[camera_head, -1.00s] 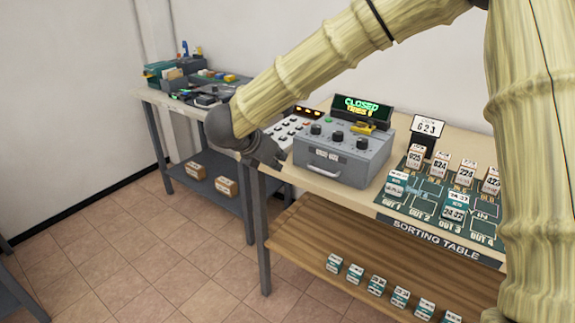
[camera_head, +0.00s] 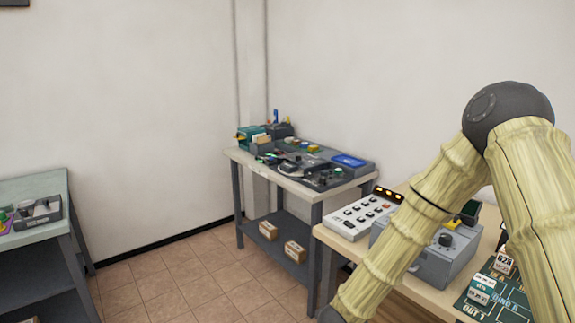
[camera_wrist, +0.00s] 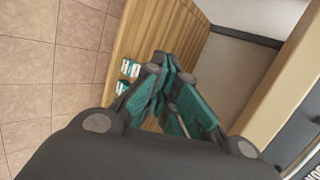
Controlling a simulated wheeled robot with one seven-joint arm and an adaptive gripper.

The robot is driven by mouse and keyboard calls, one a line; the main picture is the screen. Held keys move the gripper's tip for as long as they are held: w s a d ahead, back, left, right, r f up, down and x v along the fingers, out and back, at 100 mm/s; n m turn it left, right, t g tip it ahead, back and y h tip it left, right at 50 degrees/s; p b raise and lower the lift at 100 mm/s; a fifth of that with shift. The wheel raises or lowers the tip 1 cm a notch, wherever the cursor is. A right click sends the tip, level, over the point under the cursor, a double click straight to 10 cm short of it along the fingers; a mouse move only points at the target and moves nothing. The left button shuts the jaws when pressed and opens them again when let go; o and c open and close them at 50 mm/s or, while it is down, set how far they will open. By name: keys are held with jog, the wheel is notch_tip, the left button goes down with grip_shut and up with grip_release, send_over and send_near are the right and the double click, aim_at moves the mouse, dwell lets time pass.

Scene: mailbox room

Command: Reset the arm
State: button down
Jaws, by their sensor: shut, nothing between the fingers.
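My gripper (camera_wrist: 165,85) shows in the wrist view with its teal-padded fingers drawn together and nothing between them. It points toward the wooden lower shelf (camera_wrist: 140,35) of the sorting table, beside two small white-and-teal boxes (camera_wrist: 128,78). In the head view my bent arm fills the right side, and the gripper itself is out of the frame below.
The sorting table's top (camera_head: 340,243) holds a white button panel (camera_head: 362,214), a grey control box (camera_head: 440,262) and small tags on a green mat (camera_head: 465,305). A cluttered workbench (camera_head: 283,180) stands behind. Another table (camera_head: 50,185) is at the left. Tiled floor between them is clear.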

jog(key=s+f+n+g+y+p, duration=0.1)
jog(key=s+f+n+y+p, duration=0.1)
jog(key=s+f+n, duration=0.75)
jog(key=s+d+f+n+g+y+p, duration=0.1)
jog(key=s+f+n+g, duration=0.2)
jog(key=s+n, duration=0.5)
jog(key=s+d+f+n+g+y+p, duration=0.2)
jog(key=s+n, duration=0.6)
jog(key=s, duration=1.2)
notch_tip(320, 180, down, 2)
jog(key=shift+d+f+g+p, duration=0.1)
jog(key=shift+d+g+p, duration=0.15)
jog(key=shift+g, duration=0.45)
jog(key=shift+n, duration=0.25)
